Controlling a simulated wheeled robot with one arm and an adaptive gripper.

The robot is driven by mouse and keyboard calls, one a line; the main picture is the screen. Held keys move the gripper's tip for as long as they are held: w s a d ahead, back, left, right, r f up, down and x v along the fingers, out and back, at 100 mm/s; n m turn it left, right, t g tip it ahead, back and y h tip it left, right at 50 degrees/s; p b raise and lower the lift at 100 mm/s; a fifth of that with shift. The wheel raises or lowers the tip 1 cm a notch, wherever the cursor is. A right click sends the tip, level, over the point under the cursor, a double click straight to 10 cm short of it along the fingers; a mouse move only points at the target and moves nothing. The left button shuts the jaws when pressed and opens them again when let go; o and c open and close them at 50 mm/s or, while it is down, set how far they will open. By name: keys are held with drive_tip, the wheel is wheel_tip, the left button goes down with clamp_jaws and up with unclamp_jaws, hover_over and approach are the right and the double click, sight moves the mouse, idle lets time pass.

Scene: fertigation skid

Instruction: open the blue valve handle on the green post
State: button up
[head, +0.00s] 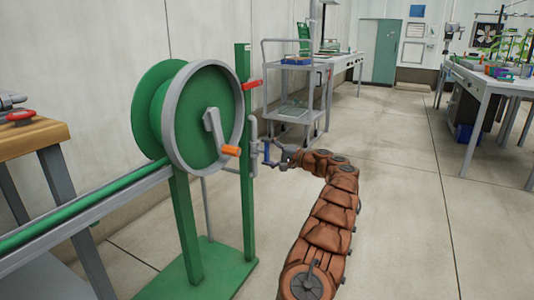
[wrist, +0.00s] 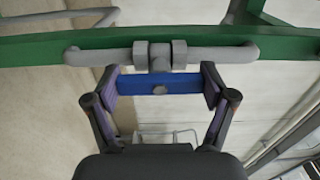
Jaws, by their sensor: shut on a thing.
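The blue valve handle (wrist: 138,86) is a short flat bar with a round grey bolt at its middle. It lies parallel to the grey pipe and valve body (wrist: 190,55), which run along the green post (wrist: 285,44). My gripper (wrist: 160,88) has one finger at each end of the bar and is shut on it. In the head view, the blue handle (head: 266,152) stands upright beside the grey valve pipe (head: 254,160), low on the green post (head: 246,120). My gripper (head: 274,156) reaches it from the right, and its fingertips are small there.
A red lever (head: 252,84) sits higher on the post. A green reel (head: 200,125) with an orange-handled crank (head: 230,151) stands close left. A grey cart (head: 293,90) is behind, and a workbench (head: 490,85) is at right. Open floor (head: 420,210) lies to the right.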

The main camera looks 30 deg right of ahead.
drive_tip(key=o, duration=1)
drive_tip(key=v, duration=1.2)
drive_tip(key=shift+f, duration=0.1)
